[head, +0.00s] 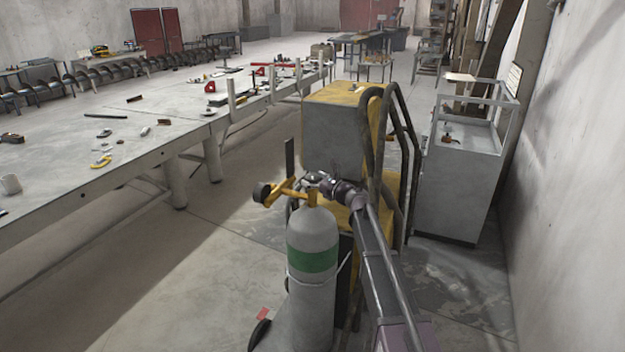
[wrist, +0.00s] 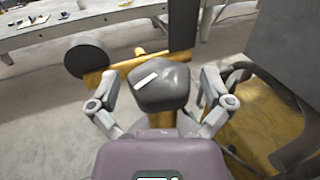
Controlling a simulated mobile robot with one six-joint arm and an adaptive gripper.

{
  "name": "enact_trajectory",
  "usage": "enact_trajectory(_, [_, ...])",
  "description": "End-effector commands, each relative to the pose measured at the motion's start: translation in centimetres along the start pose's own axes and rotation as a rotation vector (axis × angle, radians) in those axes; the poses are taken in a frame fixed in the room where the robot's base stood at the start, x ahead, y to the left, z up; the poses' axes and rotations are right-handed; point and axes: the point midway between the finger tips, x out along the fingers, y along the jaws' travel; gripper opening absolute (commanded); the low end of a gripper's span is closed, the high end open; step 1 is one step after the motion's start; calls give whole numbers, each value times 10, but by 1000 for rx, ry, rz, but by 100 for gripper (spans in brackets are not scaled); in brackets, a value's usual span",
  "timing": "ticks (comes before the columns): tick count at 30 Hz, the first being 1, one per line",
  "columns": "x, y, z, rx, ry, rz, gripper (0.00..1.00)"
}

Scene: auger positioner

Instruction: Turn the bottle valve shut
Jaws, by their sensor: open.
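The gas bottle (head: 312,262), grey with a green band, stands upright in the middle of the head view. A yellow fitting with a round dark end (head: 264,193) juts left from its top; this fitting (wrist: 97,80) also shows in the wrist view. The valve knob (wrist: 160,90), dark grey with a white mark, is between my open fingers in the wrist view. My gripper (wrist: 157,82) has one finger on each side of the knob. In the head view my gripper (head: 318,182) hides most of the valve.
A yellow and grey machine (head: 337,132) with dark hoses (head: 402,115) stands close behind and right of the bottle. A long metal table (head: 60,170) with scattered tools runs along the left. A grey cabinet (head: 460,190) stands at the right. Floor between table and bottle is clear.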

Motion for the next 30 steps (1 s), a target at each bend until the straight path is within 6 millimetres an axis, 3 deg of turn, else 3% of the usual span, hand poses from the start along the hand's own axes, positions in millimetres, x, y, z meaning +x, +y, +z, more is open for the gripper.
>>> enact_trajectory(3, [0, 0, 0, 0, 0, 0, 100])
enact_trajectory(11, [0, 0, 0, 0, 0, 0, 24])
enact_trajectory(30, [0, 2, 0, 1, -1, -108, 24])
